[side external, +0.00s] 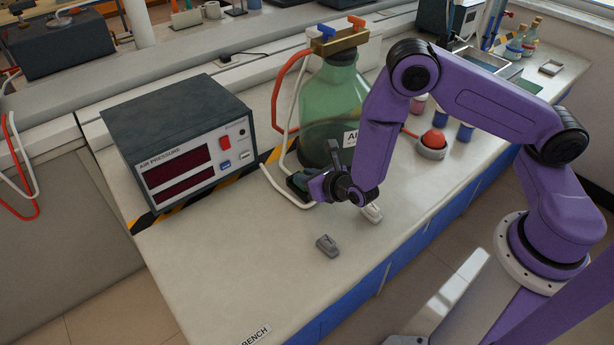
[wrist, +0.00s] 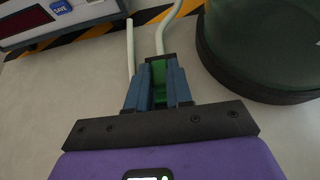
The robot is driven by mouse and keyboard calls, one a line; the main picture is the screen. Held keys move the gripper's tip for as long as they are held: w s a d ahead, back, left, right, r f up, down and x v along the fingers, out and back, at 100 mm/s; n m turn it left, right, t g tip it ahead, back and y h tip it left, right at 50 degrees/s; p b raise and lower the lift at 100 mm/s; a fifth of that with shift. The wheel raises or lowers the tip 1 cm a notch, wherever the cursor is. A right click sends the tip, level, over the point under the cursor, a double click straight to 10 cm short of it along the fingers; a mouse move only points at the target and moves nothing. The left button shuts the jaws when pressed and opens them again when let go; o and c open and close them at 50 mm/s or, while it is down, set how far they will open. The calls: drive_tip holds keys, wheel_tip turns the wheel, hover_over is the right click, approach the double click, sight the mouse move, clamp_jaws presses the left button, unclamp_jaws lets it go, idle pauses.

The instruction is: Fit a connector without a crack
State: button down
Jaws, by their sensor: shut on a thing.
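My gripper (side external: 300,184) is low over the bench beside the green glass bottle (side external: 328,105). In the wrist view its blue fingers (wrist: 158,84) are shut on a green connector (wrist: 159,78), mostly hidden between them. A white tube (wrist: 161,38) runs away just beyond the fingertips; I cannot tell whether it is joined to the green piece. A grey connector (side external: 327,245) lies loose on the bench in front of my gripper. A paler small connector (side external: 373,212) lies to the right, partly behind my wrist.
The air pressure box (side external: 180,145) with red displays stands at left, by a black and yellow striped strip (side external: 160,217). A red button (side external: 432,142) on a round base and small jars (side external: 465,132) stand right of the bottle. The front left bench is clear.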

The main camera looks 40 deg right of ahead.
drive_tip(key=shift+f, duration=0.3)
drive_tip(key=c, duration=0.9)
unclamp_jaws()
drive_tip(key=shift+c, duration=0.2)
drive_tip(key=v, duration=1.7)
drive_tip(key=s+d+r+m+g+h, duration=0.5)
drive_tip(key=d+r+m, duration=0.45)
drive_tip(key=m, duration=0.45)
drive_tip(key=s+a+r+m+g+y, duration=0.2)
drive_tip(key=s+r+m+g+y, duration=0.2)
drive_tip(key=s+m+g, duration=0.3)
drive_tip(key=s+m+y, duration=0.1)
drive_tip(key=s+m, duration=0.1)
drive_tip(key=s, duration=0.2)
drive_tip(key=shift+s+a+r, duration=0.15)
drive_tip(key=shift+s+a, duration=0.05)
drive_tip(key=shift+s, duration=0.2)
